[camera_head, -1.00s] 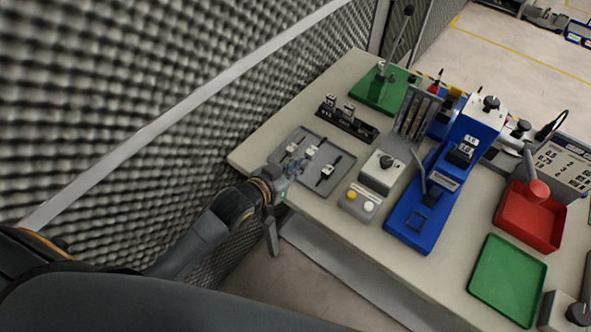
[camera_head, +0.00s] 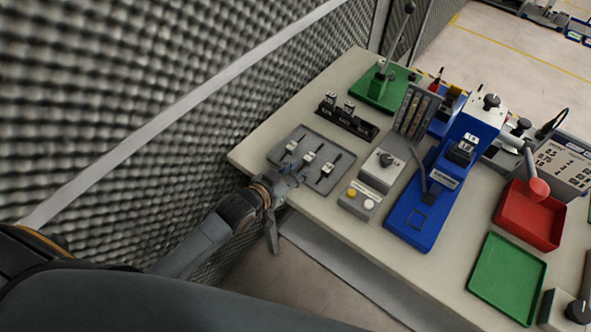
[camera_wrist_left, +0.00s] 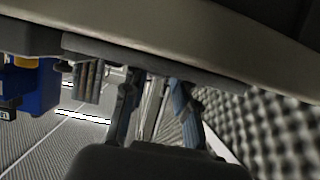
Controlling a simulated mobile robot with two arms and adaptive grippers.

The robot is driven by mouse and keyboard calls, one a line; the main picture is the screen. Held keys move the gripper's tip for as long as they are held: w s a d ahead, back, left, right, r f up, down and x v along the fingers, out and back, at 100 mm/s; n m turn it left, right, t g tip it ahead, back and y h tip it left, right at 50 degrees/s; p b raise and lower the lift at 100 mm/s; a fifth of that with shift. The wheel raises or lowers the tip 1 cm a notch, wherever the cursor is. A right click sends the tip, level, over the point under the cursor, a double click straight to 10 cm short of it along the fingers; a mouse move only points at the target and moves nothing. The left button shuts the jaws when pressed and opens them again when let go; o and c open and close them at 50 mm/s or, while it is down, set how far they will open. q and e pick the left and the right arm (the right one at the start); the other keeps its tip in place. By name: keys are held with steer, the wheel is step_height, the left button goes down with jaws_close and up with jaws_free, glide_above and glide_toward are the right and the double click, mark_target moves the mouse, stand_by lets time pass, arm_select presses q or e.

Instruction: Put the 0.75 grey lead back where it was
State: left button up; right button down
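A grey tray (camera_head: 283,155) near the table's left front edge holds three leads, each a black strip with a small white labelled block: a left lead (camera_head: 291,147), a middle lead (camera_head: 309,157) and a right lead (camera_head: 327,169). Their labels are too small to read, so I cannot tell which is the 0.75 grey one. My left gripper (camera_head: 297,172) is at the tray's front edge, close to the middle lead. In the left wrist view its two fingers (camera_wrist_left: 157,112) stand apart with no lead visible between them.
A black rack (camera_head: 347,120) with small labelled blocks stands behind the tray. A control box (camera_head: 382,170) and blue press (camera_head: 425,200) stand to the right, then a red bin (camera_head: 525,222) and green tray (camera_head: 507,280). A foam wall (camera_head: 150,90) borders the left.

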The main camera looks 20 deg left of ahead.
arm_select(q)
steer(key=shift+r, duration=0.2)
steer(key=shift+s+a, duration=0.1)
steer(key=shift+s, duration=0.2)
steer(key=b+v, duration=0.1)
steer(key=v, duration=1)
steer(key=shift+s+r, duration=0.15)
steer(key=shift+r, duration=0.05)
steer(key=shift+a, duration=0.1)
steer(key=s+a+f+n+g+y, duration=0.1)
steer(key=s+a+f+g, duration=0.15)
steer(key=f, duration=0.85)
steer(key=s+a+f+g+y, duration=0.1)
steer(key=s+a+f+y, duration=0.2)
steer(key=f, duration=0.8)
steer(key=s+a+f+n+g, duration=0.15)
steer(key=s+f, duration=0.25)
steer(key=f, duration=0.6)
steer(key=s+d+f+g, duration=0.1)
steer(key=s+f+g, duration=0.2)
steer(key=s+f, duration=0.4)
steer(key=s+d+f+g, duration=0.1)
steer(key=s+f+g, duration=0.2)
steer(key=s+f, duration=0.5)
steer(key=s+m, duration=0.1)
steer(key=s, duration=0.7)
steer(key=shift+d+f+g+y, duration=0.2)
steer(key=shift+g+y, duration=0.1)
steer(key=shift+g, duration=0.1)
